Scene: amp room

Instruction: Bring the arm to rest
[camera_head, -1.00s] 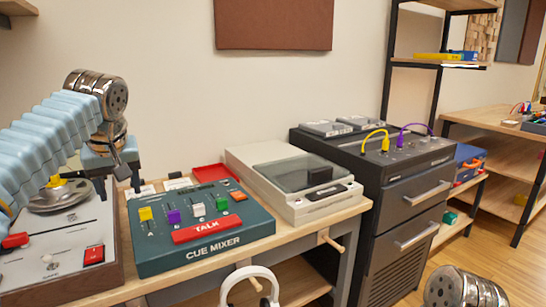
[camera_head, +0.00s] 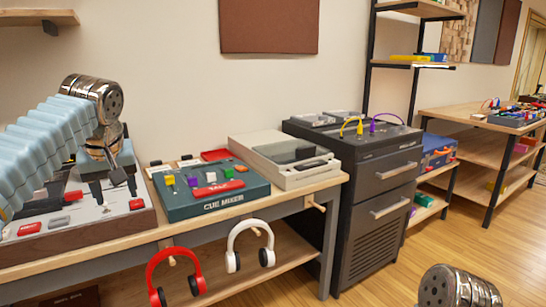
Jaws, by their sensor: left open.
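My left gripper (camera_head: 108,191) hangs from the light-blue sleeved arm at the left. Its two dark fingers point down, apart, with nothing seen between them. It is in front of the right part of a wood-sided console (camera_head: 78,221) with red and grey switches; my arm hides much of that console. The teal cue mixer (camera_head: 208,205) stands just right of the gripper, apart from it. A metallic part of my other arm shows at the bottom right, but my right gripper is out of the picture.
The wooden bench (camera_head: 155,236) carries the consoles and a beige lidded machine (camera_head: 285,165). Red headphones (camera_head: 174,277) and white headphones (camera_head: 251,246) hang at its front edge. A dark drawer cabinet (camera_head: 360,190) stands to the right. Open wooden floor (camera_head: 400,265) lies in front of the cabinet.

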